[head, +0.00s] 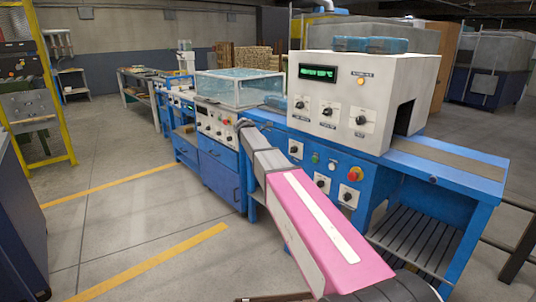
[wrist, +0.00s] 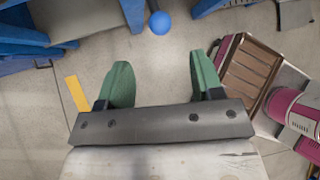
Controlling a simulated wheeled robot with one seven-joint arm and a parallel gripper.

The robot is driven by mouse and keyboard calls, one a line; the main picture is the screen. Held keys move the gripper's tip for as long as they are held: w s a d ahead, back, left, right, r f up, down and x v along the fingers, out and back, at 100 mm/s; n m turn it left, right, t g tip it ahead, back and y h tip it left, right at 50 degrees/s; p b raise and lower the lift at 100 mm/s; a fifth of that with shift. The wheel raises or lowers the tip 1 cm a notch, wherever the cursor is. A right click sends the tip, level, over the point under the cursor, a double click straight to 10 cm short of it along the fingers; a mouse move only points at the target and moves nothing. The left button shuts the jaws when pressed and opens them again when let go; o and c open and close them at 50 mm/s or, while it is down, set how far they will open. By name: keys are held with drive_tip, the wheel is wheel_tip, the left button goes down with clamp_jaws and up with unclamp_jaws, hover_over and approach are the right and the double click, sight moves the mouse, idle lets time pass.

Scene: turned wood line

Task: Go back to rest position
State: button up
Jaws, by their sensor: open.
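My gripper (wrist: 156,75) shows in the wrist view with its two green fingers wide apart. Nothing is between the fingers, and grey floor shows below them. In the head view my pink and grey arm reaches from the bottom right towards the middle, in front of the blue machine line. The gripper itself cannot be made out in the head view.
A blue machine (head: 300,145) with a white control box (head: 345,100) stands close to my arm. A clear-covered unit (head: 240,90) is behind it. In the wrist view a blue ball-shaped thing (wrist: 160,23) lies beyond the fingers. Open floor (head: 130,215) is at left.

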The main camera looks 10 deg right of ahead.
drive_tip(key=s+d+f+m+y, duration=0.2)
drive_tip(key=s+f+m, duration=0.5)
drive_tip(key=s, duration=0.5)
drive_tip(key=s+d+f+m+g+y, duration=0.1)
drive_tip(key=s+d+f+m+y, duration=0.2)
drive_tip(key=s+f+m, duration=0.5)
drive_tip(key=s+d+f+m+y, duration=0.2)
drive_tip(key=s+f+m, duration=0.5)
drive_tip(key=s, duration=0.8)
drive_tip(key=m, duration=0.3)
drive_tip(key=shift+s+d+f+g+y, duration=0.15)
drive_tip(key=shift+s+f+g+y, duration=0.15)
drive_tip(key=shift+f+y, duration=0.1)
